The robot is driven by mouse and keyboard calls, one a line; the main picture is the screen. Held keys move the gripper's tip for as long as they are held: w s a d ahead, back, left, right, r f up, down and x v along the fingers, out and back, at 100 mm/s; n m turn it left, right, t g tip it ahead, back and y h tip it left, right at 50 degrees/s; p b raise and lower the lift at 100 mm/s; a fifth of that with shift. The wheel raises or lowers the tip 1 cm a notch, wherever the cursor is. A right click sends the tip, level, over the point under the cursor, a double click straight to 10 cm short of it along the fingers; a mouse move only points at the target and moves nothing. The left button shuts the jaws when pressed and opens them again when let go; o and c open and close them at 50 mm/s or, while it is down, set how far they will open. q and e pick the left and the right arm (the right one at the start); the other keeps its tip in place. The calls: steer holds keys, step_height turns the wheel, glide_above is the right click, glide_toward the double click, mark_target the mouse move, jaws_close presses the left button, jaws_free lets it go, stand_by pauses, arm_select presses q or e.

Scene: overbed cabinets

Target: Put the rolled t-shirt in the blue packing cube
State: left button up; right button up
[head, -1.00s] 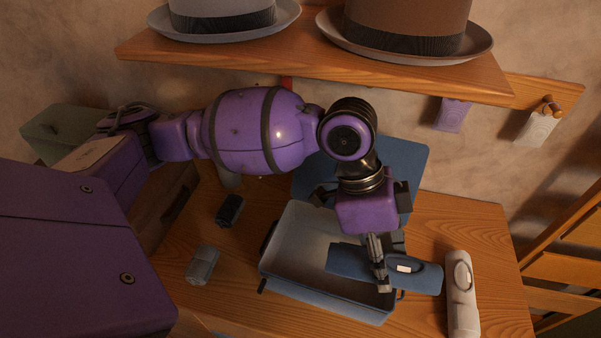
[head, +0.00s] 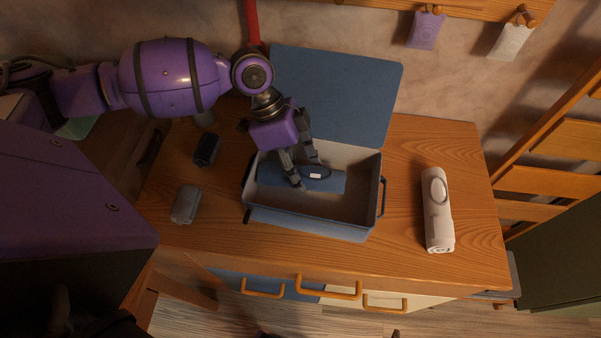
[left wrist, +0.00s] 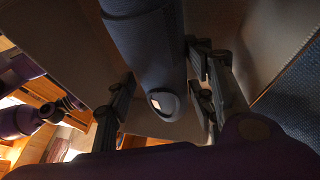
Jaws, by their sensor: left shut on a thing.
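The rolled t-shirt (head: 328,185) is a dark blue roll with a small white label. It lies low inside the open blue packing cube (head: 310,225), a box with a pale inside and its blue lid (head: 335,95) standing open behind. My left gripper (head: 309,176) reaches down into the cube and is shut on the roll. In the left wrist view the roll (left wrist: 145,50) runs between the fingers (left wrist: 160,115), its rounded labelled end towards me. Whether the roll touches the cube's floor is hard to tell. My right gripper does not show in the head view.
A black object (head: 207,149) and a grey one (head: 186,204) lie on the left. Tags hang on the wall rail. The top between cube and white roll is clear.

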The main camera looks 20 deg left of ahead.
mark_target(296, 167)
arm_select(q)
steer(key=shift+f, duration=0.85)
steer(key=o, duration=1.3)
steer(key=shift+f, duration=0.15)
steer(key=shift+c, duration=0.2)
steer(key=shift+v, duration=3.85)
steer(key=shift+d, duration=0.15)
